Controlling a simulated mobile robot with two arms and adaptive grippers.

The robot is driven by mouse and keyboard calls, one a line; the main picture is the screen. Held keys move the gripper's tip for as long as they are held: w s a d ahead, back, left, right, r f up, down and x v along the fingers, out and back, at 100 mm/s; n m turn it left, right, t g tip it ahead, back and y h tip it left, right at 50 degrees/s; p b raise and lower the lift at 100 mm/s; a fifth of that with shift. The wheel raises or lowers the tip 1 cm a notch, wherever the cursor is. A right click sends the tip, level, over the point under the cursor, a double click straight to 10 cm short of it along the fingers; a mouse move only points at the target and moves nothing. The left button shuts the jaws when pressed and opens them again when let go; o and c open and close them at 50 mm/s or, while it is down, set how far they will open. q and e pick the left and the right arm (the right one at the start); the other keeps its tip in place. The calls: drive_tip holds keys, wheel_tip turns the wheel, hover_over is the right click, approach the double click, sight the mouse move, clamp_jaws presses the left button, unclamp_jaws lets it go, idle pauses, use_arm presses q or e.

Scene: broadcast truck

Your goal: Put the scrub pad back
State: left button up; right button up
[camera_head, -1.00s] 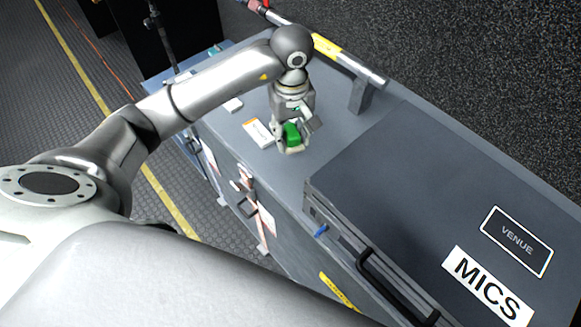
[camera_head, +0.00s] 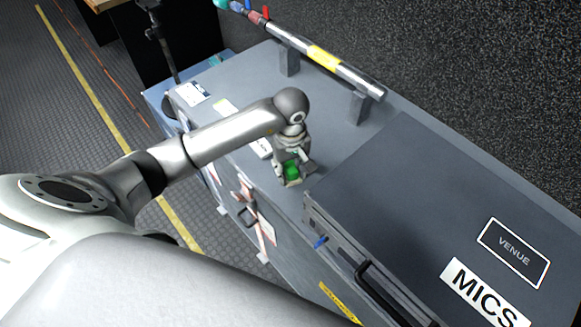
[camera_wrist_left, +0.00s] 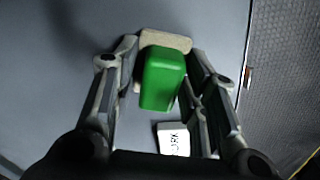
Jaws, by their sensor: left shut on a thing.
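The scrub pad (camera_head: 291,171) has a green block-shaped body and a beige base. In the left wrist view the green body (camera_wrist_left: 162,80) stands between the two fingers, with the beige base (camera_wrist_left: 166,40) at their tips. My left gripper (camera_head: 291,178) is shut on the scrub pad, over the grey case top near its front edge. I cannot tell whether the pad touches the surface. My right gripper is not in view.
A large dark case (camera_head: 440,190) marked MICS and VENUE stands just right of my gripper. A metal pipe (camera_head: 325,58) on brackets runs along the back.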

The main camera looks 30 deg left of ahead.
sight(290, 166)
use_arm(q)
drive_tip(key=shift+f, duration=0.2)
drive_tip(key=o, duration=1)
drive_tip(key=shift+r, duration=0.1)
drive_tip(key=shift+r, duration=0.45)
wheel_tip(290, 166, up, 11)
drive_tip(key=shift+r+b, duration=0.2)
drive_tip(key=shift+b, duration=0.6)
